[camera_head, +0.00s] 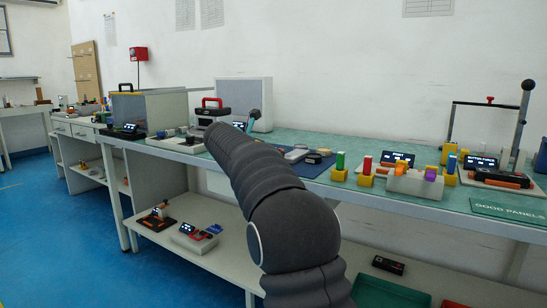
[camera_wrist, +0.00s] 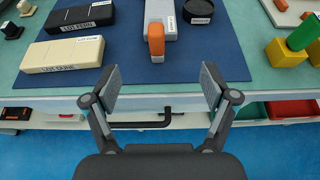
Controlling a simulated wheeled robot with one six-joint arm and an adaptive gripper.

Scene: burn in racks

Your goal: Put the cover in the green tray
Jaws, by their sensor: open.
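My gripper (camera_wrist: 158,86) is open and empty in the wrist view, in front of the bench's front edge. My own arm hides it in the head view. No part is plainly marked as the cover.
A red tray (camera_wrist: 292,109) is right of the green one. Yellow blocks with coloured pegs (camera_head: 340,172) and a lever press (camera_head: 520,120) stand on the bench to the right. A small black device (camera_head: 388,265) lies on the shelf behind the green tray. The bench edge overhangs the shelf.

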